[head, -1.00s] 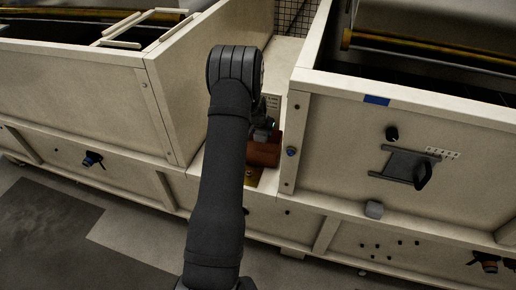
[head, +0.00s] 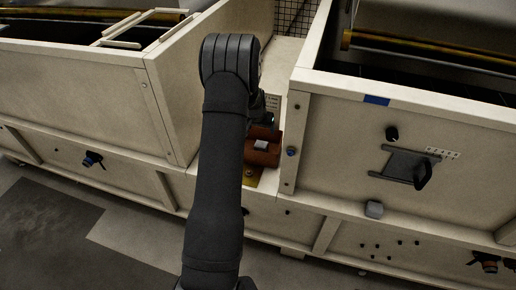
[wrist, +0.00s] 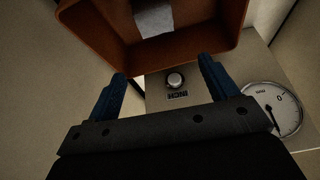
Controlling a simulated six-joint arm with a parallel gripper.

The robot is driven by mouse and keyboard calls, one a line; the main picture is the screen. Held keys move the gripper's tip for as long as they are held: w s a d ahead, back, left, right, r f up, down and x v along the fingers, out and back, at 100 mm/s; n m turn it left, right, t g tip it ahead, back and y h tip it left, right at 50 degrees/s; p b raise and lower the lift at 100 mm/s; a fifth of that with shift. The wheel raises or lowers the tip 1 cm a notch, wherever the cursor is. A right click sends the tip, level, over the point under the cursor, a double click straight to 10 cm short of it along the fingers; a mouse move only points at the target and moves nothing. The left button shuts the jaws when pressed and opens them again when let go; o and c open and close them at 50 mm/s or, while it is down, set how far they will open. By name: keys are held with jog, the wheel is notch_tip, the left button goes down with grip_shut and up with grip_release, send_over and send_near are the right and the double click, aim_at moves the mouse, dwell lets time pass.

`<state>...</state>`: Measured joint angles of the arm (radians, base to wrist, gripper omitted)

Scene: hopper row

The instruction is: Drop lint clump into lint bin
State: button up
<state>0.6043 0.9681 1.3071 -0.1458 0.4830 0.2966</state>
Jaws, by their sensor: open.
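The lint bin (head: 262,158) is a small reddish-brown open box on a ledge between two cream cabinets. In the wrist view, its orange-brown wall (wrist: 80,32) fills the top. A pale grey piece, apparently the lint clump (head: 261,145), lies inside the bin; it also shows in the wrist view (wrist: 155,20). My gripper (wrist: 162,72) is open, its two blue fingers apart with nothing between them, close to the bin's rim. In the head view my arm hides most of the gripper. I cannot tell whether the fingers touch the rim.
A panel with a black-and-silver knob (wrist: 175,80) and a round white gauge (wrist: 276,108) is near the fingers. The left cabinet (head: 105,110) and right cabinet (head: 345,130) wall in the gap.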

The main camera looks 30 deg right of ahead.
jog(key=v, duration=1.3)
jog(key=x, duration=1.7)
jog(key=shift+f, duration=0.15)
jog(key=v, duration=1.7)
jog(key=x, duration=1.7)
notch_tip(320, 180, up, 6)
jog(key=w+a+r+n+t+y, duration=0.1)
jog(key=a+n, duration=0.1)
jog(key=a, duration=0.9)
jog(key=w+a+r+n+y, duration=0.1)
jog(key=w+a+n, duration=0.15)
jog(key=a, duration=0.85)
jog(key=s+a+n, duration=0.2)
jog(key=s+a, duration=0.1)
jog(key=a, duration=0.6)
jog(key=s+a+r+n+y, duration=0.1)
jog(key=s+a, duration=0.3)
jog(key=a, duration=0.6)
jog(key=shift+a+r+n, duration=0.2)
jog(key=shift+a+n, duration=0.05)
jog(key=shift+n, duration=0.5)
